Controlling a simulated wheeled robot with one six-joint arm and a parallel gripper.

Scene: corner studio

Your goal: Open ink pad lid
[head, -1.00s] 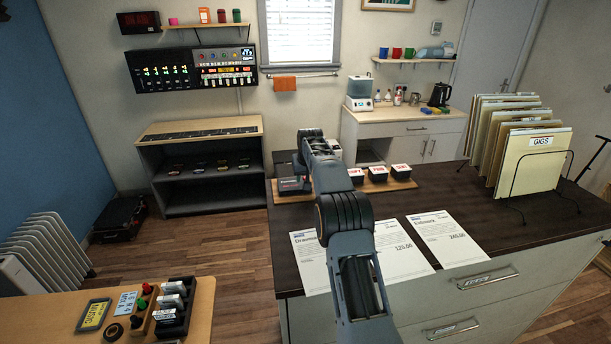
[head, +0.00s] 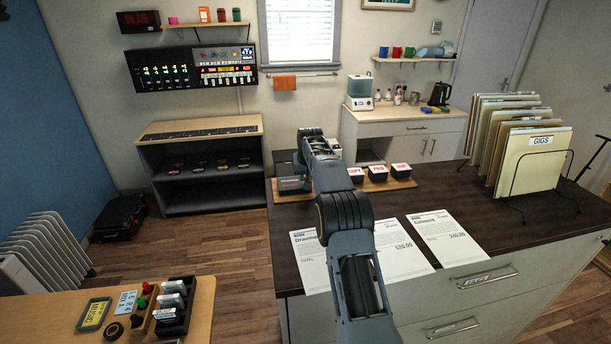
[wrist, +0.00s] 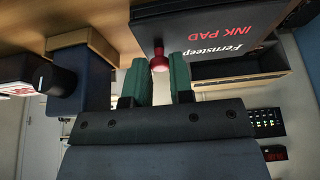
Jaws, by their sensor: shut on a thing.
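The ink pad (wrist: 225,38) is a black case with white and red lettering, at the upper right of the wrist view, where the picture is turned over. A small red knob (wrist: 159,60) sits at its edge. My gripper (wrist: 162,82) has green fingers on either side of the knob and is shut on it. In the head view the ink pad (head: 291,185) is a small dark box at the left end of a wooden tray (head: 340,188) on the dark counter. My arm hides the fingers there. I see no clear gap under the lid.
Several black stamp blocks with white-and-red tops, such as one block (head: 401,171), stand on the tray right of my arm. Price sheets (head: 445,238) lie on the counter in front. A file rack (head: 530,165) stands at the right. Bare counter (head: 445,190) lies between.

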